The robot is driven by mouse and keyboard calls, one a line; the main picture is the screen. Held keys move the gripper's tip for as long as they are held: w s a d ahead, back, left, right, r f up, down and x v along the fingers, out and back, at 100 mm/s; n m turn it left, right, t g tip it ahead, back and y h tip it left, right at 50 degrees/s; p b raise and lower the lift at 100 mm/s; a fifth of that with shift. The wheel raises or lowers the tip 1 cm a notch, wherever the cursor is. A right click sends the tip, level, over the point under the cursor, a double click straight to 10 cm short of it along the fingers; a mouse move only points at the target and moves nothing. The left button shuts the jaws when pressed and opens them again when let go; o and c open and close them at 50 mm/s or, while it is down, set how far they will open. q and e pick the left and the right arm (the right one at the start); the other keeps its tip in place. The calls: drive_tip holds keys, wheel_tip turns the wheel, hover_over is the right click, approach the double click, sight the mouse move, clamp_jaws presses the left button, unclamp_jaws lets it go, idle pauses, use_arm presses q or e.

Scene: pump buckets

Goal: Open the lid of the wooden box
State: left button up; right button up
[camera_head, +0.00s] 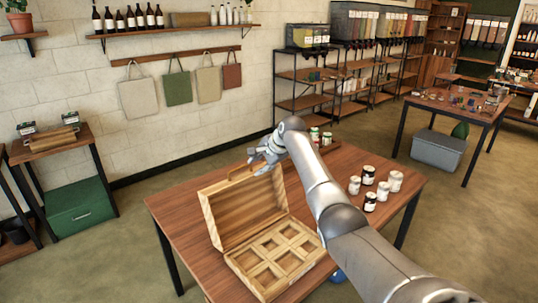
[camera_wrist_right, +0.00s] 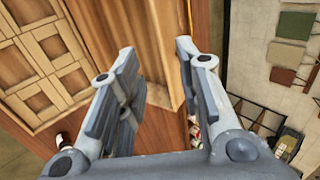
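The wooden box (camera_head: 272,262) stands on the brown table with its compartments showing. Its lid (camera_head: 243,207) is raised, standing roughly upright at the back of the box and leaning away a little. My right gripper (camera_head: 257,158) is at the lid's top edge, near its right corner. In the right wrist view the gripper (camera_wrist_right: 156,58) has its fingers spread apart, with the lid's edge (camera_wrist_right: 160,50) showing in the gap between them. I cannot tell whether a finger touches the lid. My left gripper is not in view.
Several small jars (camera_head: 368,175) stand on the table (camera_head: 185,220) right of my right arm. More small items (camera_head: 318,135) are at the table's far edge behind my wrist. The table's left part is clear.

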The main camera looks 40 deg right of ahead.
drive_tip(key=v, duration=0.7)
drive_tip(key=shift+d+r, duration=0.1)
drive_tip(key=shift+c, duration=0.4)
